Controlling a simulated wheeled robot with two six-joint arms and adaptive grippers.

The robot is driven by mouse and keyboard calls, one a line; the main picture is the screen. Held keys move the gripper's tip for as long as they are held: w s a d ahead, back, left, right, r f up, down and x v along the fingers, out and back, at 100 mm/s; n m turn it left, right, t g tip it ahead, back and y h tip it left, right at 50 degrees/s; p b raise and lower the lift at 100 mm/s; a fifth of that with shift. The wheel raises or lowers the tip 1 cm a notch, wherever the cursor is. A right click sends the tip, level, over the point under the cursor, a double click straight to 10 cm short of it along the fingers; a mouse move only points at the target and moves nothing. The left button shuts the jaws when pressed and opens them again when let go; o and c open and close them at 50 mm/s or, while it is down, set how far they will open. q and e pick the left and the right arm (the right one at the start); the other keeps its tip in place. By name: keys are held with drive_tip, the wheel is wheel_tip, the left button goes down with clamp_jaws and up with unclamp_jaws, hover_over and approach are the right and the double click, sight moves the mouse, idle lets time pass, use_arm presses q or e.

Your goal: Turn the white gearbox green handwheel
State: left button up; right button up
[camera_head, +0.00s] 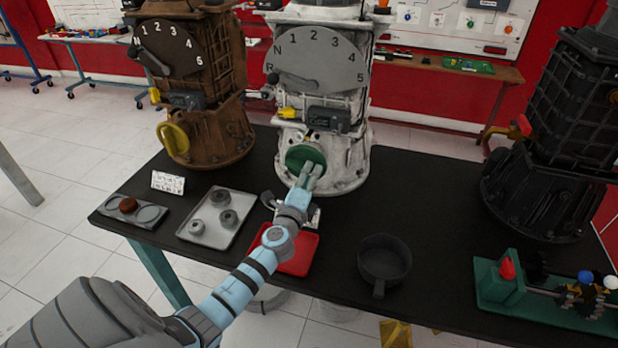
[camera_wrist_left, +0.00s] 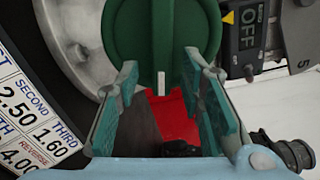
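The white gearbox (camera_head: 345,160) stands on the black table, with a grey numbered dial on its upper part. Its green handwheel (camera_head: 303,154) faces me low on the front; my gripper covers part of its lower right. My left gripper (camera_head: 312,172) reaches up to the handwheel. In the left wrist view the handwheel (camera_wrist_left: 165,28) fills the top middle, with a small white mark at its lower edge. The fingers of my left gripper (camera_wrist_left: 161,68) are apart, one on each side of its lower part; I cannot tell whether they touch it. My right gripper is not in view.
A brown gearbox (camera_head: 212,130) with a yellow handwheel stands to the left, a black gearbox (camera_head: 550,150) to the right. A grey tray (camera_head: 202,238), a red tray (camera_head: 305,262) and a dark pan (camera_head: 384,258) lie in front.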

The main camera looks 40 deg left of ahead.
use_arm(q)
drive_tip(key=v, duration=1.2)
